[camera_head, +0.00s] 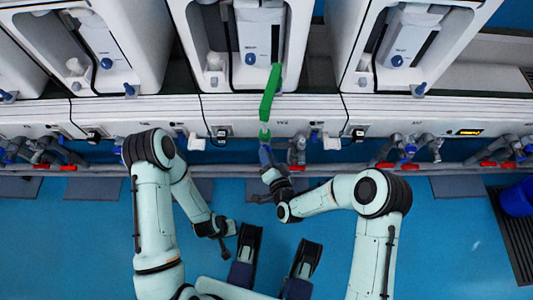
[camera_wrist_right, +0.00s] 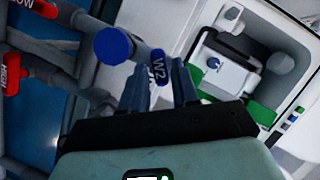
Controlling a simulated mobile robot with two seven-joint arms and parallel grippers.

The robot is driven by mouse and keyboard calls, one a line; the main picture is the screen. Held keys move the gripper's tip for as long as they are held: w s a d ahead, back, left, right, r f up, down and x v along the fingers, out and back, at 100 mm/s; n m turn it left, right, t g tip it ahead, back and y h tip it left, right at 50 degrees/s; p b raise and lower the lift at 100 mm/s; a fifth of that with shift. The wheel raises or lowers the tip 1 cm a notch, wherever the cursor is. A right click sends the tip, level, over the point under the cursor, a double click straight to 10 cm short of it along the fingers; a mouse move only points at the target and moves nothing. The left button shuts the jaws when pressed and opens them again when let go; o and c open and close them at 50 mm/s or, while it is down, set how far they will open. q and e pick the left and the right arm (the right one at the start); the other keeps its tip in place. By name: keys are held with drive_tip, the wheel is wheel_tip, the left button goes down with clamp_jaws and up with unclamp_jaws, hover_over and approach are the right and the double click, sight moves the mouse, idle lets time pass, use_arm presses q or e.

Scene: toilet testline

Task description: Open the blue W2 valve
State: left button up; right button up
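The blue W2 valve handle (camera_wrist_right: 158,66) shows in the right wrist view as a small dark-blue lever marked W2. It lies between the two fingertips of my right gripper (camera_wrist_right: 159,75), which stand apart on either side of it. I cannot tell whether either finger touches it. In the head view my right gripper (camera_head: 265,140) reaches up to the pipework below the middle unit, and the valve is hidden or too small to make out there. My left gripper (camera_head: 224,238) hangs low over the blue floor, away from the pipes; its finger opening is not clear.
A round blue knob (camera_wrist_right: 112,46) sits just left of the W2 handle. Red handles (camera_wrist_right: 40,8) are on the grey pipes at left. A green bar (camera_head: 270,92) stands above my right gripper. White toilet units (camera_head: 260,40) line the back; a blue bin (camera_head: 517,198) is at right.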

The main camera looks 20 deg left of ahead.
use_arm(q)
drive_tip(key=shift+s+f, duration=0.35)
drive_tip(key=shift+s, duration=0.15)
use_arm(e)
drive_tip(key=shift+x, duration=0.9)
clamp_jaws()
use_arm(q)
drive_tip(key=shift+w, duration=0.1)
